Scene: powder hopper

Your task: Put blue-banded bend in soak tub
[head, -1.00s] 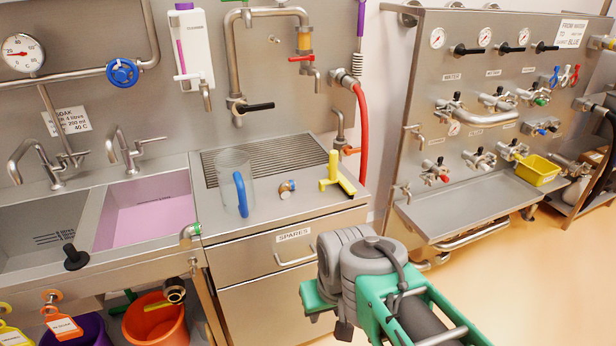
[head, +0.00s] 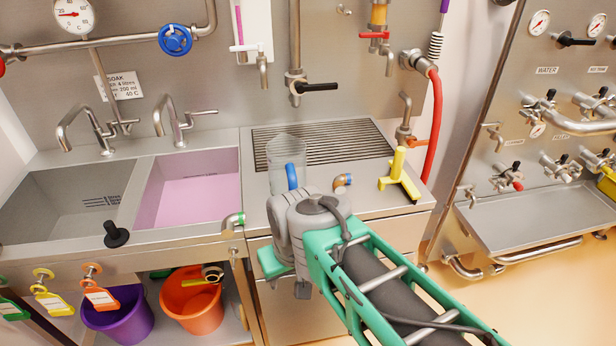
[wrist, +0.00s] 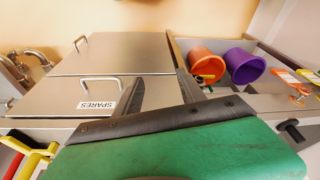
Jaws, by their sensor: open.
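A small metal bend (head: 343,181) with a blue band and an orange-brown end lies on the counter, between the clear jug and the yellow tool in the head view. The pink-filled basin (head: 148,205), right of an empty grey basin, appears to be the soak tub. My gripper (wrist: 160,82) is open, with nothing between its two dark fingers in the wrist view. It faces the drawer fronts and buckets below the counter. The head view shows my wrist in front of the counter, left of the bend; the fingertips are hidden there. The bend is not visible in the wrist view.
A clear jug (head: 284,152) with a blue handle stands left of the bend, a yellow tool (head: 400,178) right. A green-banded bend (head: 232,220) sits at the front edge. Orange (head: 192,305) and purple (head: 118,318) buckets stand below. A black plug (head: 116,235) is by the basins.

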